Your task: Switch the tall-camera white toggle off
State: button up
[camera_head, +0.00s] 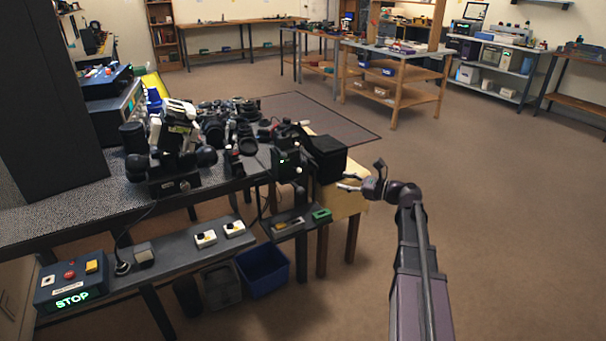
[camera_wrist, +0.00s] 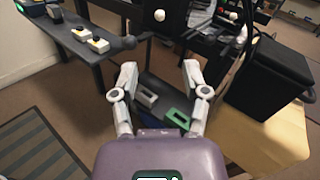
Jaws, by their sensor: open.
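A dark, tall camera-like unit (camera_head: 286,163) stands at the right end of the dark bench, with small pale knobs on its face. One white knob (camera_head: 298,170) sits low on it. In the wrist view a white round knob (camera_wrist: 159,15) shows at the top and a white tip (camera_wrist: 241,35) shows right of it; I cannot tell which is the toggle or its position. My gripper (camera_head: 347,181) is open and empty, right of the black box (camera_head: 327,158). In the wrist view my gripper (camera_wrist: 160,70) points toward the unit, with its fingers apart and clear of the knobs.
The black box stands on a light wooden table (camera_head: 345,204) close to my gripper. A low shelf (camera_head: 300,222) holds a green block (camera_head: 321,214) and a grey one. White switch boxes (camera_head: 206,238) lie further left, near a STOP-marked box (camera_head: 72,284). Open floor lies right.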

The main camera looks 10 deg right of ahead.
aim_at(297, 170)
jog(key=shift+a, duration=0.1)
jog(key=x, duration=1.3)
jog(key=shift+w+a, duration=0.25)
jog(key=shift+a, duration=0.05)
